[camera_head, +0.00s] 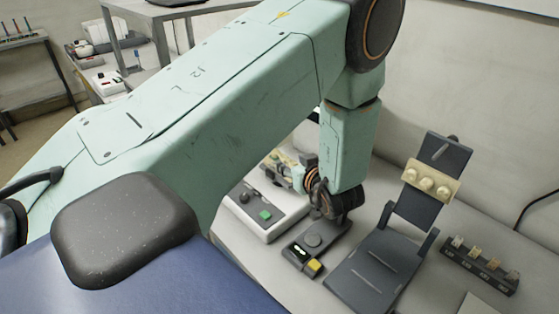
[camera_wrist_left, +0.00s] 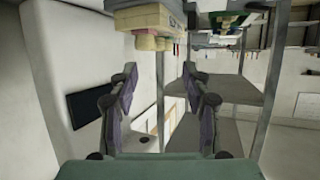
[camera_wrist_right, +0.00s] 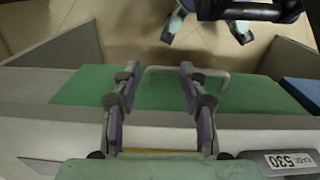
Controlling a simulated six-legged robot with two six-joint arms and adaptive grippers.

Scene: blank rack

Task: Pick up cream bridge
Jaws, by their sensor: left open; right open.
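In the head view, a dark rack (camera_head: 480,265) at the right holds several small blanks in a row. The leftmost, a cream piece (camera_head: 458,241), may be the cream bridge; it is too small to be sure. My right gripper (camera_wrist_right: 152,95) is open and empty in the right wrist view, away from the rack.
A dark angled stand (camera_head: 375,268) carrying a cream block with round knobs (camera_head: 430,182) stands between my left gripper and the rack. A small dark device (camera_head: 305,258) with a yellow button and a white box (camera_head: 250,215) with a green button are nearby.

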